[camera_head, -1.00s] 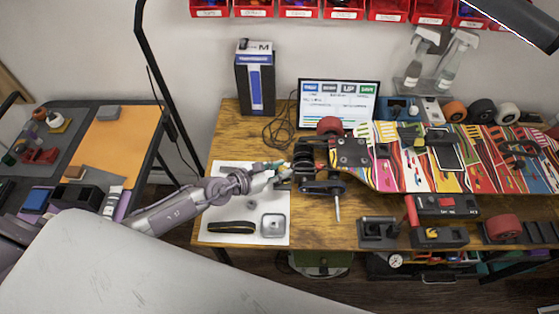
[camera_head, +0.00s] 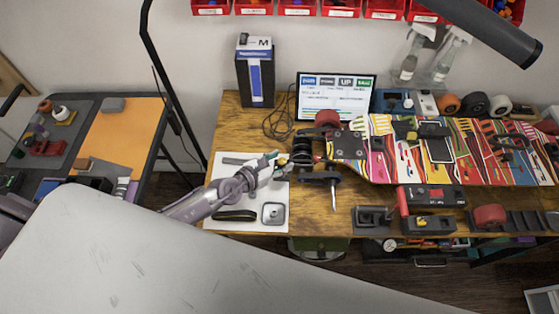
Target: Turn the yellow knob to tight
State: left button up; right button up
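The skateboard deck (camera_head: 375,150), with a colourful striped pattern, lies across the workbench. Its truck (camera_head: 318,160) at the left end carries a red wheel (camera_head: 327,118) and dark parts. A small yellow part (camera_head: 424,219), possibly the yellow knob, shows on a dark block (camera_head: 440,226) with a red lever at the bench front. My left gripper (camera_head: 284,165) is beside the left end of the truck, above the white sheet. Its fingertips are small and partly overlap the truck, so contact and opening cannot be told. My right gripper is out of view.
The white sheet (camera_head: 222,176) holds a metal dish (camera_head: 273,213) and a dark strip (camera_head: 236,215). A monitor (camera_head: 336,97) and a tall box (camera_head: 256,75) stand at the back. Loose wheels (camera_head: 474,104) sit back right. A dark tube (camera_head: 490,30) crosses the upper right.

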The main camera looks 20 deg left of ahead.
pick_arm(q)
jog(key=shift+s, duration=0.25)
jog(key=v, duration=1.1)
jog(key=shift+s+a+r, duration=0.15)
jog(key=shift+a+r, duration=0.05)
jog(key=shift+r, duration=0.05)
